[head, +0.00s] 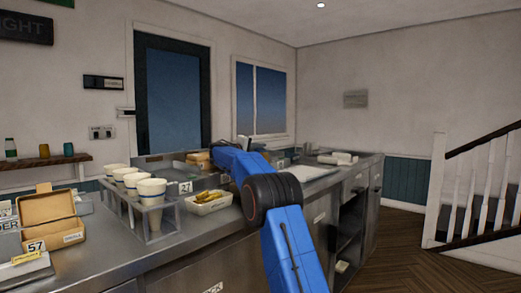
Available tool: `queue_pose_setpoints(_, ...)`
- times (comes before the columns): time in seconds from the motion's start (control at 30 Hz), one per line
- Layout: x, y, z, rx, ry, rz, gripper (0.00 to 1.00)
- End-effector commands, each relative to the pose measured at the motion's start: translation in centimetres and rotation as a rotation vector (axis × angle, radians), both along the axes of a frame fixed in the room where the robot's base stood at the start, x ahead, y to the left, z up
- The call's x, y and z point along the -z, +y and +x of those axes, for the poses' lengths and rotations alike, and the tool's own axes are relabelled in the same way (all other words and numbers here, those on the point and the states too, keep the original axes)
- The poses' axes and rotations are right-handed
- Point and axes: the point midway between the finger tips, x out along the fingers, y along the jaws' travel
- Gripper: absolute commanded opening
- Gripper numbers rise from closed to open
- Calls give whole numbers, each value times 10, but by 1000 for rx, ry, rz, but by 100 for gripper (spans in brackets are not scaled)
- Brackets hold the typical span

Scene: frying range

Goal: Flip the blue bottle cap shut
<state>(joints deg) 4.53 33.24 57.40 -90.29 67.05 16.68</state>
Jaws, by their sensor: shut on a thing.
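I cannot make out a blue bottle cap anywhere in the head view. My blue arm rises from the lower right and bends at a black joint. Its far part reaches back over the steel counter (95,262). My gripper cannot be made out past the far end of the arm, so what it holds is hidden. Small bottles stand on a wall shelf (45,162) at the left, including a green one (11,148) and a teal one (68,149). Their caps are too small to read.
A metal rack holds several white cups (151,190). A white tray of yellow food (207,204) lies beside it, close to my arm. Open floor (400,245) lies right.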

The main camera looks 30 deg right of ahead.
Motion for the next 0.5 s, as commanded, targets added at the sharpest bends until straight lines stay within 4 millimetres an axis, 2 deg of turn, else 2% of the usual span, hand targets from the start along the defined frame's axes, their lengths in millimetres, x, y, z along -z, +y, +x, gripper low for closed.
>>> queue_pose_setpoints(0.27, -3, 0, -1, 0, -66, 22, 0)
queue_pose_setpoints(0.5, -10, -1, -3, 0, -228, 76, 0)
